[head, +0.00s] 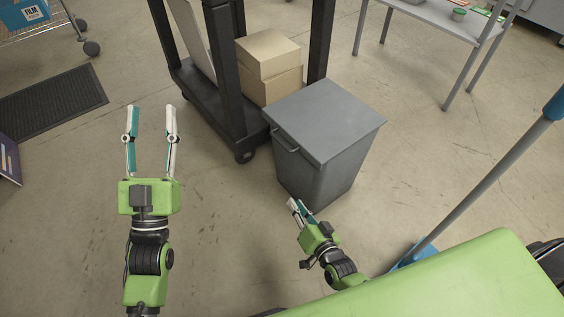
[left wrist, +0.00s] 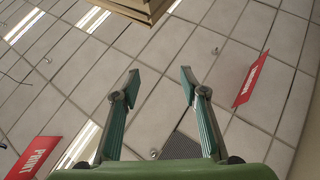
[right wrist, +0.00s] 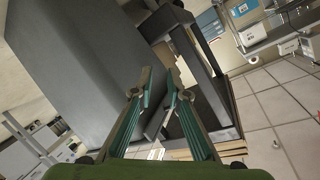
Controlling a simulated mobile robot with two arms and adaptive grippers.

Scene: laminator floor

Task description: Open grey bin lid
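The grey bin (head: 318,170) stands upright on the floor right of centre in the head view. Its flat grey lid (head: 325,117) lies closed on top. A bar handle (head: 285,141) is on the side at the left, just under the lid. My right gripper (head: 294,204) is low beside the bin's near left side, below the handle; contact cannot be told. In the right wrist view its fingers (right wrist: 159,84) are partly open with a narrow gap, and the bin's grey side (right wrist: 85,65) fills the left. My left gripper (head: 151,107) is open and empty, left of the bin.
A dark cart (head: 228,75) with cardboard boxes (head: 268,55) stands close behind the bin. A blue-ended pole (head: 490,180) slants at the right. A table (head: 440,15) stands at the back right. A dark mat (head: 50,105) lies left; the near-left floor is clear.

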